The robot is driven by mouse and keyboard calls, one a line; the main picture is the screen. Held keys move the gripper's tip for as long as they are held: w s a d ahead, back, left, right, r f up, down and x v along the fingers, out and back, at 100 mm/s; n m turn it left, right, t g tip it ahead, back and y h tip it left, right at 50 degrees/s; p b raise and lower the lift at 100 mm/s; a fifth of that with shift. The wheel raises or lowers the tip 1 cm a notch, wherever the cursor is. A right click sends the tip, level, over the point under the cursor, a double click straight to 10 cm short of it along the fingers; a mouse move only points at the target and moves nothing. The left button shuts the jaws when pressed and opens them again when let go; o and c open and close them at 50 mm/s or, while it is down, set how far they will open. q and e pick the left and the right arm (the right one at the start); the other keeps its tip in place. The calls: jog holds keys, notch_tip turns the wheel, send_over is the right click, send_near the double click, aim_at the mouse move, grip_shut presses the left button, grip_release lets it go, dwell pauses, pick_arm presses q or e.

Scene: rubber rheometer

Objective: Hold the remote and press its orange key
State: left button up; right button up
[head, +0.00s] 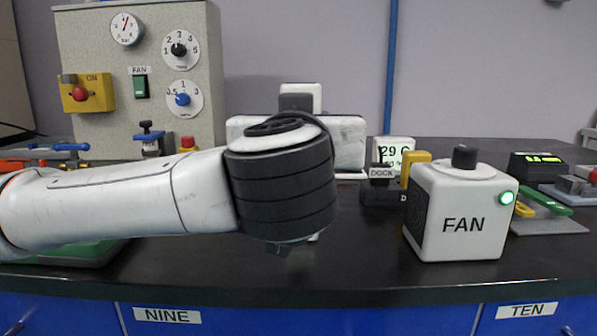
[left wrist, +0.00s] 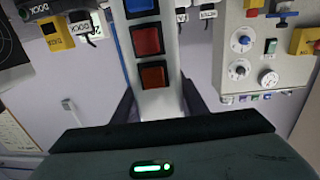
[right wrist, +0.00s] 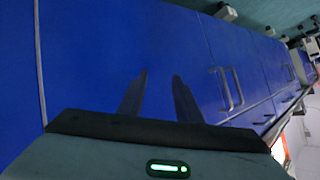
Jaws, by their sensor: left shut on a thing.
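The remote (left wrist: 160,102) has a long white body with a blue key (left wrist: 140,6), a red key (left wrist: 147,41) and an orange key (left wrist: 153,76) in a row, seen in the left wrist view. My left gripper (left wrist: 158,94) is shut on it, one dark finger on each side, with the orange key the closest to the fingers. My right gripper (right wrist: 158,78) is open and empty, facing blue cabinet fronts. It is not seen in the head view.
A white FAN box (head: 460,212) with a black knob and lit green lamp stands right of my left wrist on the dark bench (head: 350,270). Behind it are a DOCK block (head: 382,185) and a display (head: 396,150). A grey panel (head: 100,40) with dials stands at back left.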

grip_shut()
dwell(1.6)
